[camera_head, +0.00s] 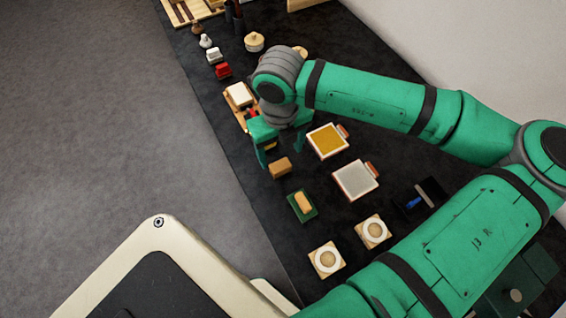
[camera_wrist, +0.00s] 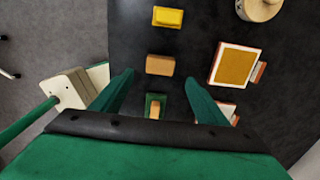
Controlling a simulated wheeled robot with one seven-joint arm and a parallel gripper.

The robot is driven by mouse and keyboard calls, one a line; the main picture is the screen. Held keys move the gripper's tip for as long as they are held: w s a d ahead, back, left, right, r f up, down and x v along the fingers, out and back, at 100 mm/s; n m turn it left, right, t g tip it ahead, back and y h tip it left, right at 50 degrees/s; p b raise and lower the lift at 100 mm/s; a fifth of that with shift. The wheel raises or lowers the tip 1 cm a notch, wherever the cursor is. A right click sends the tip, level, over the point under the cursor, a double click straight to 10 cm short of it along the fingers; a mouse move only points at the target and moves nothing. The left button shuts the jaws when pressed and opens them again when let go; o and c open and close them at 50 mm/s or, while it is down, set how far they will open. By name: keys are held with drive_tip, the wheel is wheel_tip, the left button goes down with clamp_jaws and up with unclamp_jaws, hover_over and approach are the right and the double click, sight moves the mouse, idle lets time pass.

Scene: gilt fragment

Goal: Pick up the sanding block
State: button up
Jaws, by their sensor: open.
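A plain tan block (camera_head: 280,168) that looks like the sanding block lies on the dark counter. In the wrist view the tan block (camera_wrist: 160,65) shows just past the line between my fingertips, with bare counter around it. My gripper (camera_head: 281,156) is open and empty, above the counter near this block. In the wrist view my gripper (camera_wrist: 159,79) has one finger on each side. A similar tan block (camera_head: 303,201) sits on a green base, also visible in the wrist view (camera_wrist: 154,112). I cannot tell my exact height above the counter.
A yellow block (camera_wrist: 168,17) lies beyond the tan block. A gold framed panel (camera_head: 327,140) and a grey framed panel (camera_head: 355,180) lie to the right. Two round pieces on square bases (camera_head: 326,260) stand nearer. A tray with a pale block (camera_head: 239,95) lies behind my gripper.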

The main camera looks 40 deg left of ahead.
sight(281, 165)
drive_tip(key=shift+w+a+f, duration=0.1)
drive_tip(key=shift+a+f, duration=0.05)
drive_tip(key=shift+f, duration=3.5)
drive_tip(key=c, duration=1.1)
